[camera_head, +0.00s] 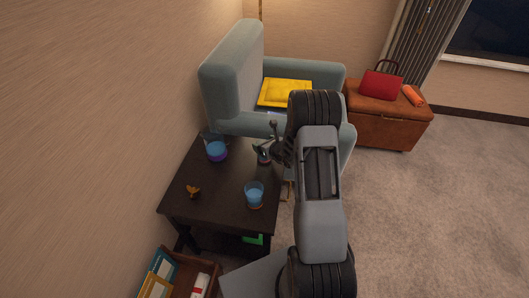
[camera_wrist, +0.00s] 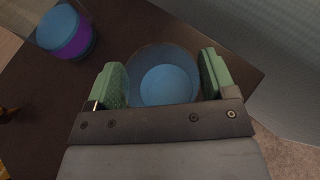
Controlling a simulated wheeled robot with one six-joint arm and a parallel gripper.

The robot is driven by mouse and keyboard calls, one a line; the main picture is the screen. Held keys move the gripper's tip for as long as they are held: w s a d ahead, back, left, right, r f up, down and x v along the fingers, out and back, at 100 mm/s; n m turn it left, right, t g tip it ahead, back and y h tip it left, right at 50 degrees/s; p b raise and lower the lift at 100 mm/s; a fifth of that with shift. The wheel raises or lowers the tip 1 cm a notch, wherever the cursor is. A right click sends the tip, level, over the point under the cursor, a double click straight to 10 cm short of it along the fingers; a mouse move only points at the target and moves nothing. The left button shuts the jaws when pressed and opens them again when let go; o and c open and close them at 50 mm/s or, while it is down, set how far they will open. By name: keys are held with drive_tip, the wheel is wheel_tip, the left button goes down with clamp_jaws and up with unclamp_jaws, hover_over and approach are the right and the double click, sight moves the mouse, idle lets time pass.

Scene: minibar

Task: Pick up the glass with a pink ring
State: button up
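In the wrist view a clear glass with blue contents (camera_wrist: 168,84) stands between the two green-padded fingers of my gripper (camera_wrist: 164,78). The fingers are wide apart, one on each side of it; whether they touch it is unclear. Its ring colour is hidden there. In the head view my gripper (camera_head: 270,151) is at the right edge of the dark table (camera_head: 222,190), around this partly hidden glass (camera_head: 263,156). A glass with a purple ring (camera_head: 216,150) stands to its left, also in the wrist view (camera_wrist: 68,34). A glass with an orange-red ring (camera_head: 254,195) stands nearer the front edge.
A small brown object (camera_head: 192,191) lies on the table's left part. A pale blue armchair (camera_head: 232,80) with a yellow cushion (camera_head: 286,92) stands behind the table. A crate with books (camera_head: 205,276) is in front. A brown ottoman (camera_head: 385,125) stands at the right; carpet is open beyond.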

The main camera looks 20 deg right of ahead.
drive_tip(key=c, duration=0.6)
drive_tip(key=shift+r, duration=0.15)
